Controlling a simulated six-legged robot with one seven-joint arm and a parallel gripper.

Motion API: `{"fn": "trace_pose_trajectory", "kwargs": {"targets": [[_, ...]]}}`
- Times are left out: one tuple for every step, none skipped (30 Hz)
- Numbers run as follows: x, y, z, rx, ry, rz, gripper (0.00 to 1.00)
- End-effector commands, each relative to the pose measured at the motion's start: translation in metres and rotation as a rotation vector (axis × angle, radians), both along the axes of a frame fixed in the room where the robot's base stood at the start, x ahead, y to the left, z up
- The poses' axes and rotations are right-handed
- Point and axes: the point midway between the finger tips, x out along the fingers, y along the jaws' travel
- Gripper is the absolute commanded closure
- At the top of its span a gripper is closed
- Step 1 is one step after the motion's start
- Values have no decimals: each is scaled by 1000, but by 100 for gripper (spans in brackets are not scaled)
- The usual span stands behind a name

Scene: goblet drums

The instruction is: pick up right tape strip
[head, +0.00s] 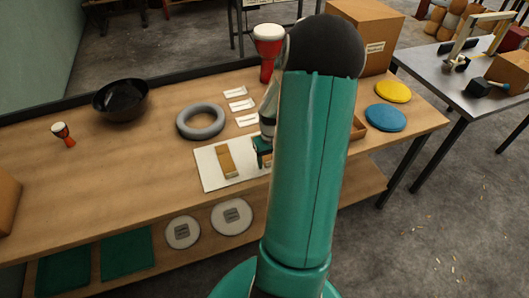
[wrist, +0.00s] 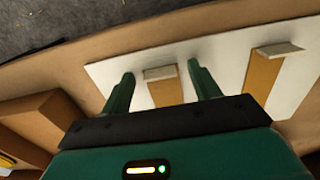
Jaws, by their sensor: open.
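A white board (head: 208,176) lies on the workbench. One tan tape strip (head: 226,161) with a pale tab shows on its left part in the head view. My gripper (head: 262,152) is over the right part of the board, and the right strip there is hidden by my arm. In the wrist view, turned about relative to the head view, the right tape strip (wrist: 165,90) lies between the two green fingers of my open gripper (wrist: 161,69). The fingers stand apart on either side of it. The other strip (wrist: 262,72) lies further right in that view.
A grey ring (head: 201,121) and several white labels (head: 241,105) lie behind the board. A brown tray (wrist: 40,125) is beside the board in the wrist view. A red goblet drum (head: 267,50) stands at the back.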

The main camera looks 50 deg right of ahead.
Motion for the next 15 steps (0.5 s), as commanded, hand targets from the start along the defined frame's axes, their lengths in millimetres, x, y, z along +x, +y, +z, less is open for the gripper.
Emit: {"fn": "trace_pose_trajectory", "kwargs": {"targets": [[0, 0, -3, 1, 0, 0, 38], [0, 0, -4, 1, -1, 0, 38], [0, 0, -4, -1, -1, -1, 38], [0, 0, -3, -1, -1, -1, 38], [0, 0, -3, -1, -1, -1, 38], [0, 0, -3, -1, -1, -1, 38], [0, 0, -3, -1, -1, -1, 38], [0, 0, -3, -1, -1, -1, 42], [0, 0, -3, -1, -1, -1, 50], [0, 0, -3, -1, -1, -1, 56], [0, 0, -3, -1, -1, -1, 62], [0, 0, -3, -1, -1, -1, 70], [0, 0, -3, -1, -1, -1, 76], [0, 0, -3, -1, -1, -1, 81], [0, 0, -3, -1, -1, -1, 86]]}}
